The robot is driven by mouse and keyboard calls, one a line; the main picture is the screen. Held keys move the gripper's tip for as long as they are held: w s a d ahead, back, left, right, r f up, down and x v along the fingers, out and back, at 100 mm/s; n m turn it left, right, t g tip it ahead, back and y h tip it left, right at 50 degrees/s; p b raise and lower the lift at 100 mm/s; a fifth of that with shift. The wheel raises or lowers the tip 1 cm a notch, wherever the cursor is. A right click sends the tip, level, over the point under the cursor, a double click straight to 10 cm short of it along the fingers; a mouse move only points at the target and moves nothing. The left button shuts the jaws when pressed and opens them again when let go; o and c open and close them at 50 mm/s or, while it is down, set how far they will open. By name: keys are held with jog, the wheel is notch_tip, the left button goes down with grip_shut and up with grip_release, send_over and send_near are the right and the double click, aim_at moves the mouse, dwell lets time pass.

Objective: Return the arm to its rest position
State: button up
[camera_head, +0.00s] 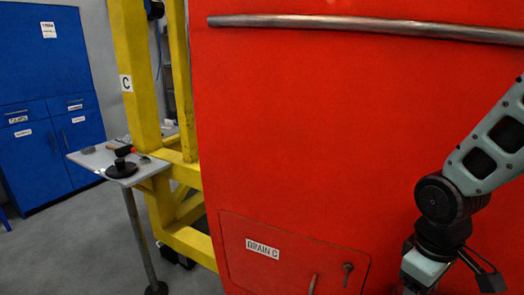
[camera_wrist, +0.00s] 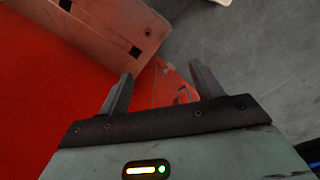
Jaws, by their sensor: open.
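My gripper (camera_wrist: 163,84) shows in the wrist view with its two fingers apart and nothing between them. Beyond the fingers are a red surface (camera_wrist: 45,100) and grey floor (camera_wrist: 265,50). In the head view my arm comes in from the right edge and bends down at the lower right, in front of the red nosecone (camera_head: 310,120). The wrist is at the bottom edge there, and the fingertips cannot be made out.
A panel marked DRAIN C (camera_head: 240,262) with a key-like knob is low on the nosecone. A metal rail (camera_head: 360,25) crosses its top. A yellow frame (camera_head: 137,75), a small grey table (camera_head: 95,160) with tools and a blue cabinet (camera_head: 40,75) stand left.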

jog(key=w+d+r+m+t+y, duration=0.1)
jog(key=w+d+r+m+t, duration=0.1)
jog(key=d+r+m+t, duration=0.25)
jog(key=s+a+r+n+g, duration=0.1)
jog(key=s+a+n+g, duration=0.1)
jog(key=s+a, duration=0.4)
jog(key=s+a+r+n+g, duration=0.1)
jog(key=s+a+n, duration=0.3)
jog(key=a, duration=0.9)
jog(key=s+g, duration=0.1)
jog(key=s, duration=0.2)
jog(key=shift+y, duration=0.3)
jog(key=shift+g, duration=0.25)
